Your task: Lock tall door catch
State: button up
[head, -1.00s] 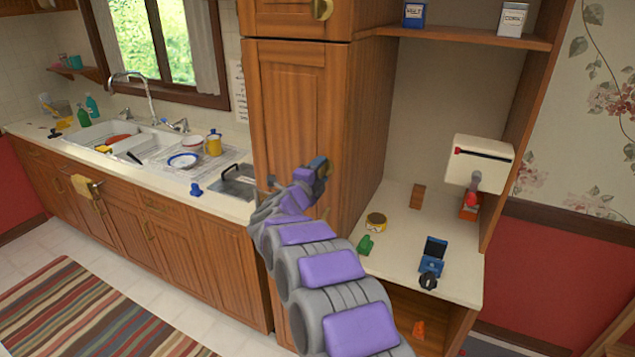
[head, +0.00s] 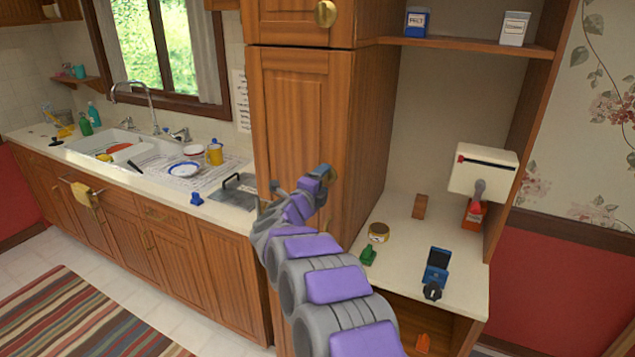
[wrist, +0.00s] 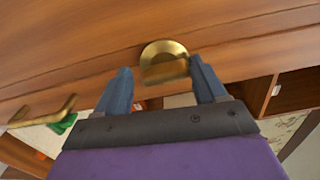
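The tall wooden cabinet door (head: 290,115) stands in the middle of the head view and looks closed. Its brass catch (wrist: 163,62) shows in the wrist view as a round plate with a raised bar. My gripper (wrist: 163,88) is open, with one blue finger on each side of the catch's lower part. I cannot tell whether either finger touches it. In the head view my gripper (head: 327,176) is at the door's right edge, and my arm hides the lower door. A brass handle (wrist: 45,112) shows to the left in the wrist view.
Right of the door is an open nook with a pale counter (head: 408,220). It holds a yellow tin (head: 379,232), a green item (head: 368,256), a blue item (head: 437,266) and a white box-shaped device (head: 482,172). A sink counter (head: 60,145) runs left.

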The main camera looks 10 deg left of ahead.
jog(key=shift+o, duration=1)
jog(key=shift+d+r, duration=0.2)
jog(key=shift+d, duration=0.4)
jog(key=shift+s+a, duration=0.35)
jog(key=shift+a, duration=0.1)
jog(key=p+v, duration=0.2)
jog(key=v, duration=1.4)
jog(key=shift+s, duration=0.3)
jog(key=shift+d, duration=0.3)
